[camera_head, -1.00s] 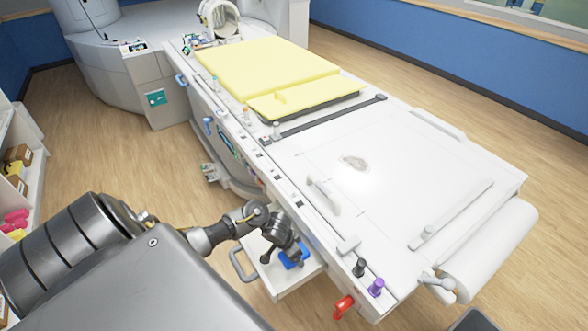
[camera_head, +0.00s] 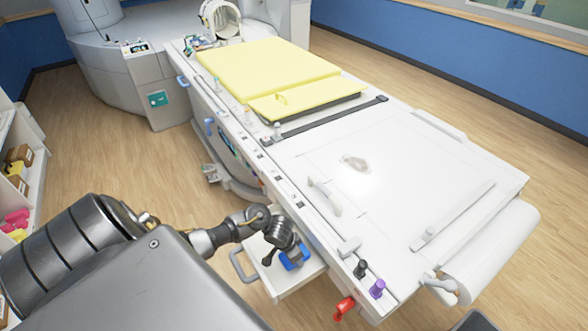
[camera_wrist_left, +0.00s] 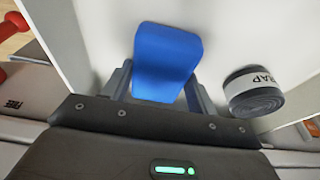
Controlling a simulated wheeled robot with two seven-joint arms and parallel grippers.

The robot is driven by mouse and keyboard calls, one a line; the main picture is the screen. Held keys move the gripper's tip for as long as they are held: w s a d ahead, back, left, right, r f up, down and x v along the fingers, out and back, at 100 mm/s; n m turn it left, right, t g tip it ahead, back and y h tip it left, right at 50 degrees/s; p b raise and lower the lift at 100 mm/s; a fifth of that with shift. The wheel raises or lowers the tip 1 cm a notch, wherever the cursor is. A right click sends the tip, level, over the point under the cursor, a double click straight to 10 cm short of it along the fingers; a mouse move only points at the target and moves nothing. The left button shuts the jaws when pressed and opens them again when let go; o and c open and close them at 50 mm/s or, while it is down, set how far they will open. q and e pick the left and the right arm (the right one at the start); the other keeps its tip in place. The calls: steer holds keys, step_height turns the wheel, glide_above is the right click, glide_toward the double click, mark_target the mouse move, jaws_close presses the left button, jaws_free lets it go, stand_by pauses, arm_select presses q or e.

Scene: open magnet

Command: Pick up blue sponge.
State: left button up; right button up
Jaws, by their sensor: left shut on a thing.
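The blue sponge (camera_wrist_left: 168,60) is between the two fingers of my left gripper (camera_wrist_left: 167,88) in the left wrist view, and the gripper is shut on it. In the head view the left gripper (camera_head: 288,250) is over the open white drawer (camera_head: 298,282) at the side of the patient table, with a bit of the blue sponge (camera_head: 293,258) showing below it. I cannot tell whether the sponge touches the drawer floor. My right gripper is not in view.
A dark roll of wrap (camera_wrist_left: 254,92) lies beside the sponge in the wrist view. The white patient table (camera_head: 400,180) stands right of the drawer, with a yellow pad (camera_head: 265,68) on it. A red handle (camera_head: 344,307) juts out near the drawer. Wood floor is clear at left.

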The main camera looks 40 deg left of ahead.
arm_select(q)
steer(key=shift+r, duration=0.6)
steer(key=s+d+r+p, duration=0.6)
steer(key=s+d+r, duration=0.2)
steer(key=s+r, duration=0.3)
steer(key=shift+s+r+p, duration=0.2)
steer(key=shift+r+p, duration=0.15)
steer(key=shift+r, duration=0.05)
steer(key=shift+d, duration=0.1)
